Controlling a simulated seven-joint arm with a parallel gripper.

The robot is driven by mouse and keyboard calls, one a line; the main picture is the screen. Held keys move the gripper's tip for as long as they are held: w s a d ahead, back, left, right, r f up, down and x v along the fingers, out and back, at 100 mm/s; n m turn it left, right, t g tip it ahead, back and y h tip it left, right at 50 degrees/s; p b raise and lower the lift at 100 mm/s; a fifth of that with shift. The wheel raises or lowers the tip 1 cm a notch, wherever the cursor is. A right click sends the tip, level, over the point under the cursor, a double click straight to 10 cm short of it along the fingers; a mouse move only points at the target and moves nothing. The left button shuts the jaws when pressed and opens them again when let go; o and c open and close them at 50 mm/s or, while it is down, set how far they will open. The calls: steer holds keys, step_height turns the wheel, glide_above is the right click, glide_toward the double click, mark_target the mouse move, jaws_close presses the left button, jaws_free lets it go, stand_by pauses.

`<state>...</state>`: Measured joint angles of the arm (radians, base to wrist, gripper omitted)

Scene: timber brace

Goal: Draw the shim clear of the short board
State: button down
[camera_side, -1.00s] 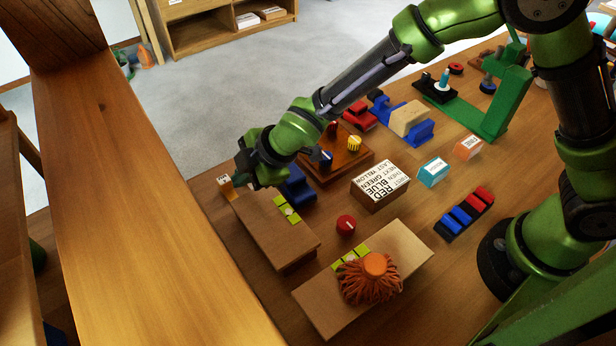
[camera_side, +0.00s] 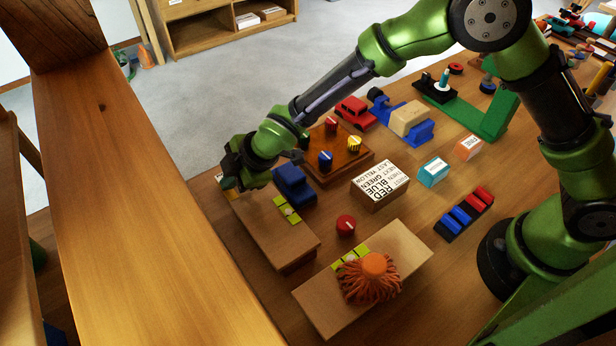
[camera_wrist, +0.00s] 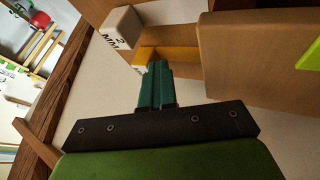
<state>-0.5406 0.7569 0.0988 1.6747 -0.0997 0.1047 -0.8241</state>
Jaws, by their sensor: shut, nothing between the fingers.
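My gripper (camera_wrist: 158,72) is shut and empty, its two teal fingers together. In the wrist view the fingertips reach the near edge of a yellow piece, which looks like the shim (camera_wrist: 172,54); I cannot tell whether they touch. A pale block with dark lettering (camera_wrist: 122,27) sits just beyond and to the left. A brown board (camera_wrist: 255,62) lies right of the fingers, with a yellow-green piece on it. In the side view my gripper (camera_side: 228,187) is at the far left end of this board (camera_side: 262,232) and hides most of the shim.
A second board (camera_side: 405,250) carries an orange stringy object (camera_side: 374,280). A red knob (camera_side: 346,225) stands between the boards. A blue toy (camera_side: 292,183) and a wooden box with knobs (camera_side: 335,165) stand close behind my gripper. A lettered block (camera_side: 378,188) is farther right.

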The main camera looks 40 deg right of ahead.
steer(key=shift+w+d, duration=0.3)
steer(key=shift+w, duration=0.4)
steer(key=shift+d+r, duration=0.1)
steer(key=shift+r, duration=0.05)
steer(key=v, duration=0.3)
steer(key=s+v, duration=0.1)
steer(key=v, duration=0.2)
steer(key=a+v, duration=0.1)
steer(key=v, duration=0.3)
steer(key=shift+s+f, duration=0.25)
steer(key=s+d+r+m+h, duration=0.1)
steer(key=s+d+r+m, duration=0.4)
steer(key=d, duration=0.4)
steer(key=s+d+r+m+t, duration=0.1)
steer(key=s+d+r+m, duration=0.4)
steer(key=s+d+m, duration=0.2)
steer(key=s+d+r+m+h, duration=0.1)
steer(key=s+d+r+m, duration=0.4)
steer(key=d+m, duration=0.3)
steer(key=shift+s+d+m+t+h, duration=0.3)
steer(key=shift+s+d+m, duration=0.15)
steer(key=shift+d, duration=1.05)
